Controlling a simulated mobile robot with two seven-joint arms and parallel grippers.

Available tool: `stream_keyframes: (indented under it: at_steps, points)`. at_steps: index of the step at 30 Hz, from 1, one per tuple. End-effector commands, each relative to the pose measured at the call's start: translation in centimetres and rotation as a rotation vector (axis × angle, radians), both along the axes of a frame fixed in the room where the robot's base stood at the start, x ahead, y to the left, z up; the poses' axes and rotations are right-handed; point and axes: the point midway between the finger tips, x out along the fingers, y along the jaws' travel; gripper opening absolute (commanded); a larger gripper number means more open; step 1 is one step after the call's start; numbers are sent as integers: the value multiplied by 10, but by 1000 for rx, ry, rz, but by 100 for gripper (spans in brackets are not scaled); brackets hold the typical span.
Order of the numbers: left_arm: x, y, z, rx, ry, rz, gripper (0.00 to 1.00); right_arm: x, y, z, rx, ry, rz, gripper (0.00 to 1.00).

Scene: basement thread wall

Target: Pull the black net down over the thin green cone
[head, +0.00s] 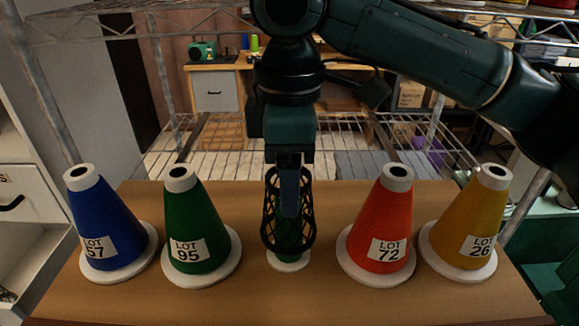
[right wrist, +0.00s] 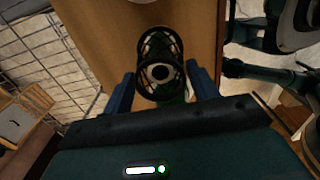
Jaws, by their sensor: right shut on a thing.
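The black net (head: 268,212) is an open mesh sleeve standing upright around the thin green cone (head: 287,240) at the middle of the board. Green shows through the mesh, and the cone's white base (head: 288,262) shows below the net's lower edge. My right gripper (head: 289,205) comes down from above and is shut on the net. In the right wrist view, the net's rings (right wrist: 160,45) lie between the two blue fingers, with the cone's pale tip (right wrist: 161,72) inside a ring. The fingers hide part of the net in the head view. My left gripper is not in view.
Blue (head: 105,222) and green (head: 197,228) thread cones stand on the wooden board (head: 240,303) to the left; red (head: 380,230) and yellow (head: 467,225) ones stand to the right. Wire shelving (head: 160,160) lies behind. The board's front is clear.

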Motion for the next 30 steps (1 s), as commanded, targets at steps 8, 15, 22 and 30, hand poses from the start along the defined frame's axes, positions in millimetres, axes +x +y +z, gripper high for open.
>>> stream_keyframes:
  at_steps: [8,15,22,30]
  points:
    - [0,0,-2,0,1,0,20,0,0,-9,0,1,0,50]
    - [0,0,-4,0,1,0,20,0,0,-16,-1,1,-1,50]
    - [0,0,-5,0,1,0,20,0,0,-23,-1,1,-1,50]
    - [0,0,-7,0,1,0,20,0,0,-31,-1,1,0,50]
